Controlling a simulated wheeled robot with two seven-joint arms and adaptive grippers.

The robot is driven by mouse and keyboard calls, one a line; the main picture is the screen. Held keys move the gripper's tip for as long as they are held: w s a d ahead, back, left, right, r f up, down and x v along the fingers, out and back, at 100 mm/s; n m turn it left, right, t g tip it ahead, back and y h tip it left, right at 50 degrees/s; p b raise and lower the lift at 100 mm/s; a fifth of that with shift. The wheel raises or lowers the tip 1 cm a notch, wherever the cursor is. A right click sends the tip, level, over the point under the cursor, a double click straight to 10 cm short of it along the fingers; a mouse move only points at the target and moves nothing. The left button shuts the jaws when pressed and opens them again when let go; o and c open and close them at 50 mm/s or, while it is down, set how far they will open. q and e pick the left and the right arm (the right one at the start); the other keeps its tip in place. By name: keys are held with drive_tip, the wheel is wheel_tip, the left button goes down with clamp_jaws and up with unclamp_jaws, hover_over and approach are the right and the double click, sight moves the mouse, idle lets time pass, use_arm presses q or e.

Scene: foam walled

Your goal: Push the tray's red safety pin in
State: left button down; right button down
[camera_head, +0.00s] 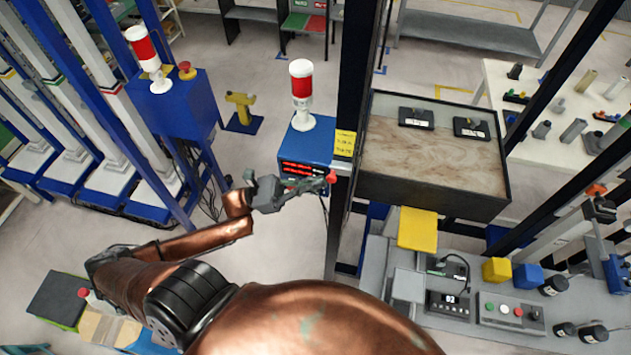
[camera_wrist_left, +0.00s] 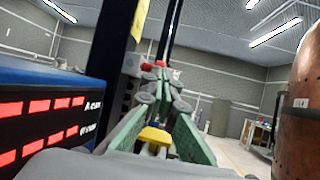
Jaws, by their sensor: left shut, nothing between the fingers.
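The tray (camera_head: 483,199) is a dark-walled box with a brown, worn-looking surface, right of centre in the head view. The small red safety pin (camera_head: 331,177) shows by the tray's left side, beside the dark post. It also shows as red in the left wrist view (camera_wrist_left: 148,66), just beyond the fingertips. My left gripper (camera_head: 322,184) is shut and empty, its tips close to the red pin. My right gripper is not in view.
A blue box with red displays (camera_head: 306,165) and a red-and-white beacon (camera_head: 302,82) stands close beside my left gripper. A dark upright post (camera_head: 352,80) rises by the tray. Two black labelled blocks (camera_head: 416,118) lie on the tray. A yellow block (camera_head: 417,230) sits below it.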

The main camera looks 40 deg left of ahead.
use_arm(q)
drive_tip(key=d, duration=0.1)
drive_tip(key=w+d, duration=0.1)
drive_tip(key=d, duration=0.1)
drive_tip(key=shift+w+d, duration=0.3)
drive_tip(key=shift+d, duration=0.1)
drive_tip(key=b+v, duration=0.4)
drive_tip(key=v, duration=1)
idle(0.4)
